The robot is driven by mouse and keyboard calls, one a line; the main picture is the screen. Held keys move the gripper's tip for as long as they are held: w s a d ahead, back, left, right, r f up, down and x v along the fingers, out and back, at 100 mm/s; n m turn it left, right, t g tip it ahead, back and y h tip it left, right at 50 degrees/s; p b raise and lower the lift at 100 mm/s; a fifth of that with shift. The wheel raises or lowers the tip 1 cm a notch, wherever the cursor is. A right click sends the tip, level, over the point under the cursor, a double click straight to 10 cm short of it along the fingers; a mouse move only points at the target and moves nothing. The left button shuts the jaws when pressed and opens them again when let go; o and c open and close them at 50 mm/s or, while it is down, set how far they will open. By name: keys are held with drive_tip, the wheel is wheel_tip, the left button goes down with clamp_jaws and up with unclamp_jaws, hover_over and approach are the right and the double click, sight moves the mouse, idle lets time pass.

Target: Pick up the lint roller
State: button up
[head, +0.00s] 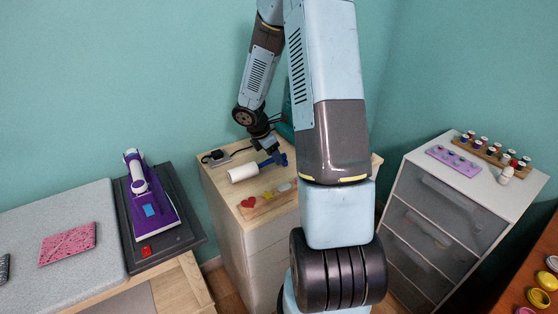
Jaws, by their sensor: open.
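The lint roller lies on the wooden cabinet top (222,184). Its white roll (243,172) points left and its blue handle (274,160) extends to the right. My gripper (271,151) is dark and points down at the handle end, just above or around the handle. It is open; its fingers are small in the head view, and I cannot tell whether they touch the handle. My arm covers the right part of the cabinet.
A small board with a red heart (248,202) lies in front of the roller. A dark device with a cable (215,156) sits behind it. A purple iron (146,197) stands on a dark pad at left. A drawer unit (434,219) with thread spools stands at right.

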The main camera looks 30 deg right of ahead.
drive_tip(key=shift+x, duration=1.05)
drive_tip(key=shift+c, duration=0.4)
drive_tip(key=c, duration=0.7)
